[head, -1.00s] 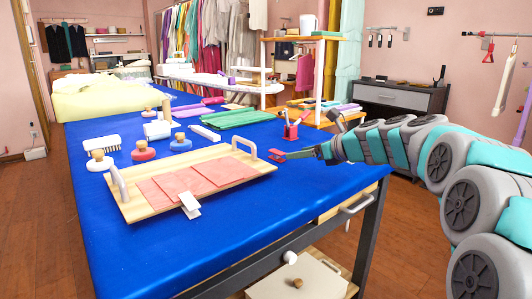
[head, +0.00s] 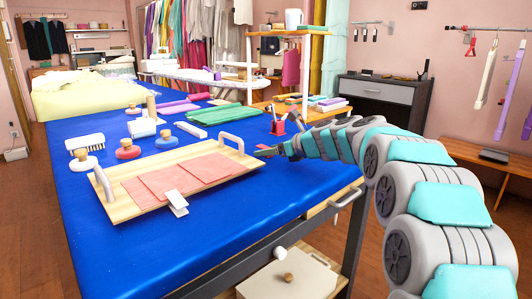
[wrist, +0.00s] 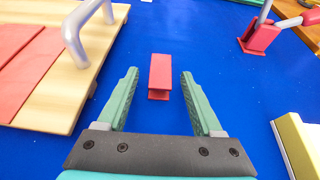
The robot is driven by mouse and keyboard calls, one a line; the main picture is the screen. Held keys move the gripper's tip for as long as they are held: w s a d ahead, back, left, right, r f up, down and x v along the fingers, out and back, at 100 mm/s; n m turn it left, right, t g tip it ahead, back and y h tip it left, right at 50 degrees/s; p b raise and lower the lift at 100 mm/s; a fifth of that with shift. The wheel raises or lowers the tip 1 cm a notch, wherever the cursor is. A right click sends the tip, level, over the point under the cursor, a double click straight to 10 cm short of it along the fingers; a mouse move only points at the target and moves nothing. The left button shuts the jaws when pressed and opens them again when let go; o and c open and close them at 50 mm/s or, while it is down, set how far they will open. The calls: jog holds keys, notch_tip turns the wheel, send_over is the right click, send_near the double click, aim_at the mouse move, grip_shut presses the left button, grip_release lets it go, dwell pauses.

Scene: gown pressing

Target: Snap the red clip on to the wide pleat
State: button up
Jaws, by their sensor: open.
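The red clip (wrist: 160,72) shows in the wrist view as a small red block on the blue table. My gripper (wrist: 159,74) is open, with one green finger on each side of the clip in the picture and blue gaps between. Neither finger visibly touches it. The pink pleated cloth (head: 160,184) lies on a wooden board (head: 118,209) in the head view. I cannot tell for sure which fold is the wide pleat. In the head view my gripper (head: 267,152) is beside the board's right end, and the clip is hard to make out there.
Grey handles (head: 232,142) stand up at both board ends. A pale clip (head: 177,203) sits on the cloth's front edge. A red holder (head: 278,127) stands behind my gripper. A yellow-and-white block (wrist: 297,143) is right of my gripper. Blue table in front is clear.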

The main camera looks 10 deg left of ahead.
jog(key=shift+c, duration=0.4)
grip_shut()
jog(key=shift+r+p, duration=0.35)
jog(key=shift+r, duration=1.5)
jog(key=shift+s+d, duration=0.15)
jog(key=shift+s, duration=0.4)
jog(key=shift+s+d, duration=0.15)
jog(key=shift+s, duration=0.35)
jog(key=s+d, duration=0.1)
jog(key=s, duration=0.3)
jog(key=s+d+r, duration=0.1)
jog(key=s, duration=0.3)
jog(key=s+d+b, duration=0.1)
jog(key=s+d, duration=0.1)
jog(key=s, duration=0.3)
jog(key=shift+s+d+r, duration=0.1)
jog(key=shift+r, duration=0.05)
